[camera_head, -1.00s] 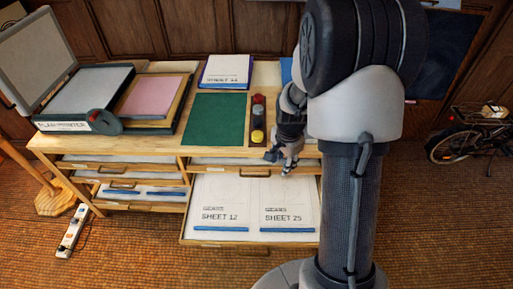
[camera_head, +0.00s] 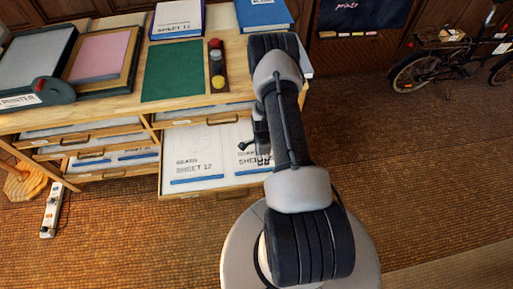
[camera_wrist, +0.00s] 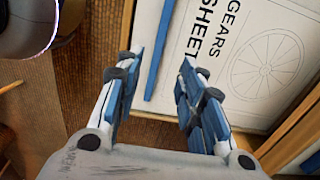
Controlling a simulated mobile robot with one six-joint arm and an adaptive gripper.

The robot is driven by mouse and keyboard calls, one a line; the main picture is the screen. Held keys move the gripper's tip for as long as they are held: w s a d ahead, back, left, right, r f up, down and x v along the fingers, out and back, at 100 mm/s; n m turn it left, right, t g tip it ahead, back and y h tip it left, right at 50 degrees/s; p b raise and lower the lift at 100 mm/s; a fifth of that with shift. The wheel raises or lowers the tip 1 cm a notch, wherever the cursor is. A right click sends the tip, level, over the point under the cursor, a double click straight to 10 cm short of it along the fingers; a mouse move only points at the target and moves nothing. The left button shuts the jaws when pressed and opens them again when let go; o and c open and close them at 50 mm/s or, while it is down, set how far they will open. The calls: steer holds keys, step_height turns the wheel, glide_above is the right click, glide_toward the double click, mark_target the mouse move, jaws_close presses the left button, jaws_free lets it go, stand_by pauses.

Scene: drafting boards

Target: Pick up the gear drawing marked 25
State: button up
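The right-hand sheet (camera_head: 244,130) lies in the open drawer and is largely behind my arm in the head view. Only part of its "SHEET" label shows there. In the wrist view this white sheet (camera_wrist: 255,30) reads "GEARS SHEET" with a spoked wheel drawing; its number is hidden behind a finger. A blue strip (camera_wrist: 158,50) runs along its front edge. Sheet 12 (camera_head: 200,150) lies to its left in the same drawer. My gripper (camera_wrist: 162,62) is open and empty over the sheet's front part, its fingertips on either side of the strip in the view.
On the cabinet top lie a green mat (camera_head: 172,72), a signal-light block (camera_head: 216,66) and a blue book (camera_head: 262,14). A power strip (camera_head: 52,208) lies on the floor at left.

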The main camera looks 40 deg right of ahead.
mark_target(261, 169)
step_height(261, 169, down, 11)
steer(key=b, duration=0.4)
steer(key=shift+f, duration=0.1)
jaws_close()
stand_by(0.4)
